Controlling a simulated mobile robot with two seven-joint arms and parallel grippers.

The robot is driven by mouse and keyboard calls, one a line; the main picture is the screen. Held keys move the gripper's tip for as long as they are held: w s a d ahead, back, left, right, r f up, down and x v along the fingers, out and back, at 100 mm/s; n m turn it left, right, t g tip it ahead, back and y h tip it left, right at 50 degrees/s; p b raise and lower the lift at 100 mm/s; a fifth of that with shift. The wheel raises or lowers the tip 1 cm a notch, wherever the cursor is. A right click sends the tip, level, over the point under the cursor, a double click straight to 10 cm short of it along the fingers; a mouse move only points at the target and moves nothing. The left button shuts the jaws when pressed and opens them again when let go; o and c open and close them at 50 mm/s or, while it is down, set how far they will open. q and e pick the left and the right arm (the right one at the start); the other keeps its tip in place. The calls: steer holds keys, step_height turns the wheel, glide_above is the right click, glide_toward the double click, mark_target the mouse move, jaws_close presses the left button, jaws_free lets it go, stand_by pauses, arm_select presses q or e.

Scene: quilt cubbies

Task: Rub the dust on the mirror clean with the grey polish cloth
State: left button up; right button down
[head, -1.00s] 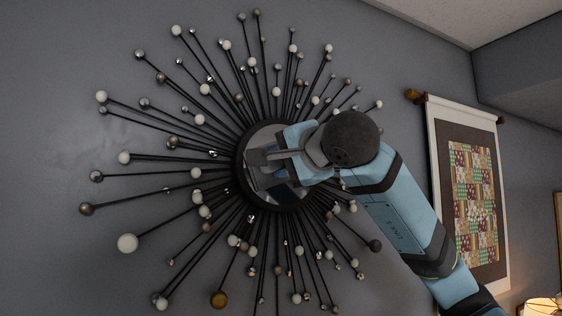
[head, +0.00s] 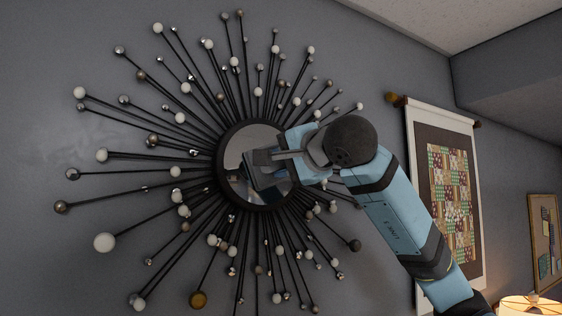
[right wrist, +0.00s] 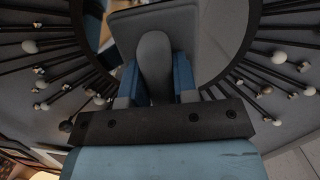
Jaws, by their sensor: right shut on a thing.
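The round mirror (head: 250,137) hangs on the wall, with a dark rim and a sunburst of black rods around it. My right gripper (head: 285,156) is in front of its right half. It is shut on the grey polish cloth (head: 262,159), a dark flat pad with a rounded grip. In the right wrist view the cloth (right wrist: 155,62) sits between my blue fingers, its flat part over the mirror (right wrist: 217,40). I cannot tell whether the cloth touches the glass. I cannot make out dust on the visible glass. My left gripper is not in view.
Rods tipped with white, bronze and silver balls (head: 103,242) stick out all around the mirror. A patchwork hanging (head: 450,200) is on the wall to the right, with a framed board (head: 543,240) and a lit lamp (head: 530,306) beyond it.

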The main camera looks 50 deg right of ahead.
steer(key=shift+a, duration=0.1)
steer(key=shift+w+a+p, duration=0.3)
steer(key=shift+a+p, duration=0.2)
steer(key=shift+a, duration=0.4)
steer(key=shift+w+a+f, duration=0.1)
steer(key=shift+w+a, duration=0.05)
steer(key=shift+a, duration=0.35)
steer(key=shift+w+a+f, duration=0.1)
steer(key=shift+w+a, duration=0.05)
steer(key=shift+a, duration=0.35)
steer(key=shift+d, duration=0.25)
steer(key=shift+s+d, duration=0.2)
steer(key=shift+d, duration=0.35)
steer(key=shift+s+d+r, duration=0.1)
steer(key=shift+s+d, duration=0.1)
steer(key=shift+d, duration=0.4)
steer(key=shift+s+d+r, duration=0.1)
steer(key=shift+s+d, duration=0.1)
steer(key=shift+d, duration=0.4)
steer(key=shift+a+f, duration=0.1)
